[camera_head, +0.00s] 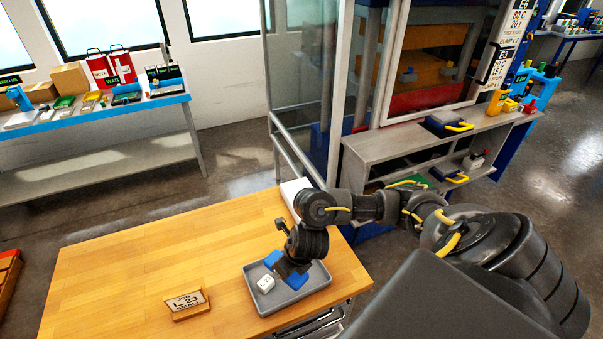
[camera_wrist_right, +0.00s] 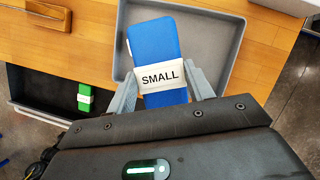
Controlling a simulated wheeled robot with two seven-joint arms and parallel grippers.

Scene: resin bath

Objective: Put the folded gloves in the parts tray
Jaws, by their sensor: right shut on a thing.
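The folded gloves (camera_wrist_right: 155,50) are a blue bundle with a white band marked SMALL. My right gripper (camera_wrist_right: 168,88) is shut on them, its grey fingers on both sides of the band. In the head view, the gloves (camera_head: 297,280) show blue beside my right gripper (camera_head: 283,274), over the grey parts tray (camera_head: 262,303). In the right wrist view, the gloves overlap the tray (camera_wrist_right: 215,50), with bare tray floor around them. I cannot tell whether they touch the floor. My left gripper is out of view.
The tray sits near the front right edge of the wooden table (camera_head: 130,270). A small sign (camera_head: 187,304) stands left of it. In the right wrist view, a green banded bundle (camera_wrist_right: 84,98) lies in an open drawer below the table edge. The table's left side is clear.

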